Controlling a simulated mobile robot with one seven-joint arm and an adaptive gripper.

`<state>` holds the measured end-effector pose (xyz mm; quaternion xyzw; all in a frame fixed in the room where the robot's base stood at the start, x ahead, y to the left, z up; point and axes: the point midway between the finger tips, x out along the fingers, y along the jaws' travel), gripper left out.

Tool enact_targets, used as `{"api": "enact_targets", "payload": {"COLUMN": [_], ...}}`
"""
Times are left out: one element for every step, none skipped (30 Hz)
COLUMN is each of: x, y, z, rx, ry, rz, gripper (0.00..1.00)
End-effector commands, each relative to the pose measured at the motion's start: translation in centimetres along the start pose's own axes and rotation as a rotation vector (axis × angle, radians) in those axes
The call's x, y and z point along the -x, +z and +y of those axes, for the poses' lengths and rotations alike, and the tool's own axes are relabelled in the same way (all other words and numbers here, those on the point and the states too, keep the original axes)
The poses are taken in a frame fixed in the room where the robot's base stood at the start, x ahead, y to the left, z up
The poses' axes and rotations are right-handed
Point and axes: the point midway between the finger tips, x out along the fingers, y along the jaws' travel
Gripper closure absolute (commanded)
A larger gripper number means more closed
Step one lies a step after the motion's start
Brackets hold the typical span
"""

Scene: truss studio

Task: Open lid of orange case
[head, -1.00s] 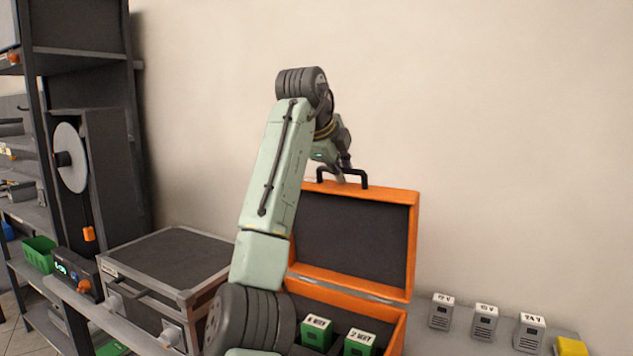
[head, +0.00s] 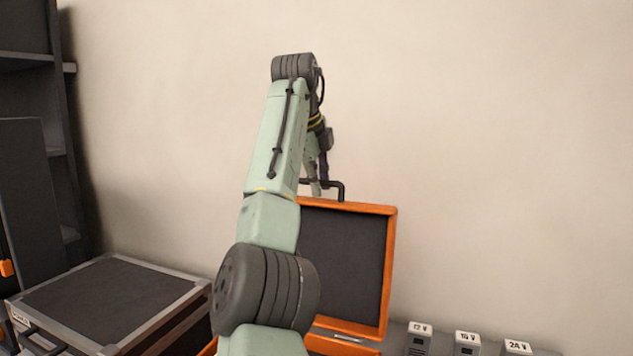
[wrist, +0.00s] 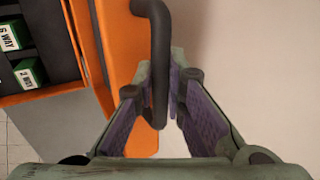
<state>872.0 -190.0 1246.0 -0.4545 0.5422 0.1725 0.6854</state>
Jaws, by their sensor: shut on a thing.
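The orange case's lid (head: 340,262) stands raised, roughly upright, with its dark lining facing the head camera. Its black handle (head: 341,190) sticks up from the top edge. My gripper (head: 320,182) is at this handle, partly hidden by my arm. In the wrist view the handle (wrist: 153,45) runs between the purple-padded fingers, and my gripper (wrist: 163,95) is shut on it. The wrist view also shows the orange lid edge (wrist: 118,40) and the case's open base (wrist: 50,85) with green labelled boxes (wrist: 30,74) inside. My arm hides much of the case in the head view.
A grey-black equipment case (head: 110,290) stands at the left, with dark shelving (head: 35,110) behind it. Small labelled voltage units (head: 467,342) line the surface at right. The plain wall (head: 500,150) is behind the lid.

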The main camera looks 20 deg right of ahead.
Motion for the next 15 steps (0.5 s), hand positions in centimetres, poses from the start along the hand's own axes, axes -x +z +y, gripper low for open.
{"api": "enact_targets", "payload": {"x": [-0.2, -0.2, -0.21, -0.22, -0.22, -0.23, -0.23, -0.24, -0.24, -0.24, -0.24, -0.23, -0.21, -0.2, -0.19], "y": [0.18, 0.18, 0.19, 0.19, 0.19, 0.19, 0.19, 0.19, 0.19, 0.19, 0.18, 0.18, 0.17, 0.16, 0.14], "z": [0.16, 0.17, 0.17, 0.17, 0.17, 0.18, 0.18, 0.18, 0.18, 0.18, 0.17, 0.16, 0.15, 0.15, 0.14], "rx": [0.006, 0.006, 0.006, 0.006, 0.006, 0.006, 0.006, 0.006, 0.006, 0.006, 0.005, 0.005, 0.004, 0.004, 0.004], "ry": [0.007, 0.007, 0.007, 0.007, 0.007, 0.007, 0.007, 0.007, 0.007, 0.007, 0.007, 0.007, 0.006, 0.006, 0.005], "rz": [-0.002, -0.002, -0.002, -0.002, -0.002, -0.002, -0.002, -0.002, -0.002, -0.002, -0.002, -0.002, -0.002, -0.001, -0.001], "gripper": [1.0, 1.0, 1.0, 1.0, 1.0, 1.0, 1.0, 1.0, 0.87, 0.85, 0.83, 0.8, 0.78, 0.76, 0.73]}}
